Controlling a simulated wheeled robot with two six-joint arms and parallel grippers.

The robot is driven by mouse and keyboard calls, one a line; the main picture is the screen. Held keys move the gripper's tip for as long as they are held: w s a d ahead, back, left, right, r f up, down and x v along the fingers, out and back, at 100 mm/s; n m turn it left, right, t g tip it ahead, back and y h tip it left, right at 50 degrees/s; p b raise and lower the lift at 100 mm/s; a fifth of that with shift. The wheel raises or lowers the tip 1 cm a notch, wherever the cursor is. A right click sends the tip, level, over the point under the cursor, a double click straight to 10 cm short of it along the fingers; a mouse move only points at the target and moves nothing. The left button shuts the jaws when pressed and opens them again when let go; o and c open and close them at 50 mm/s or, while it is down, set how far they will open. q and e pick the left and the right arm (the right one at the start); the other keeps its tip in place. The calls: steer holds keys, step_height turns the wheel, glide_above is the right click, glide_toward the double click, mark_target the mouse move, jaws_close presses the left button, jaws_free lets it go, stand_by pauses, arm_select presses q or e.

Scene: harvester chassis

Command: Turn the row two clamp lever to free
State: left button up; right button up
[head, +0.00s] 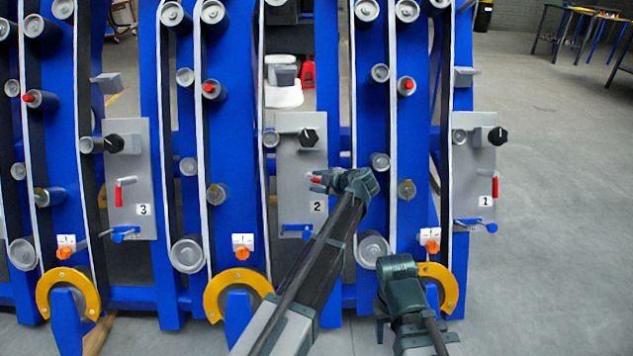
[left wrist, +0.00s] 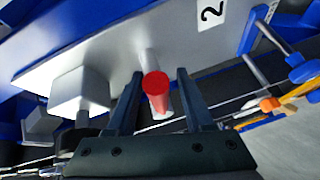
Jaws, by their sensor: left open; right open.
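The row two panel (head: 290,160) is the grey plate with the "2" label (head: 317,207). Its red clamp lever (head: 316,180) is mostly hidden by my left gripper (head: 322,183) in the head view. In the left wrist view, the red lever grip (left wrist: 157,92) points toward the camera, between the two spread fingers of my left gripper (left wrist: 160,76). The fingers stand on either side of it, with gaps showing, so the gripper is open around it. My right gripper (head: 388,318) is low at the right, open, away from the panels.
A black knob (head: 308,138) sits above the lever and a blue bracket (head: 296,231) below it. A panel labelled "3" (head: 130,170) with its own red lever stands left; another panel (head: 474,160) stands right. Yellow half rings (head: 238,284) line the bottom.

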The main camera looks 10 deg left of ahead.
arm_select(q)
steer(key=p+v, duration=0.6)
steer(key=v, duration=0.7)
steer(key=shift+s+d, duration=0.1)
steer(key=s+a+f+m+g+h, duration=0.3)
steer(key=s+f+m, duration=0.2)
steer(key=s+m, duration=0.4)
steer(key=s+a+f+m+g+h, duration=0.4)
steer(key=s+m, duration=0.3)
steer(key=s, duration=0.4)
steer(key=s+d+f+m+h, duration=0.1)
steer(key=s+d+f+m, duration=0.1)
steer(key=s+d+m, duration=0.95)
step_height(320, 180, up, 34)
steer(key=d+n+p, duration=0.1)
steer(key=n+p, duration=0.1)
steer(key=p, duration=3.1)
steer(key=shift+f+g+p, duration=0.25)
steer(key=shift+g+p, duration=0.15)
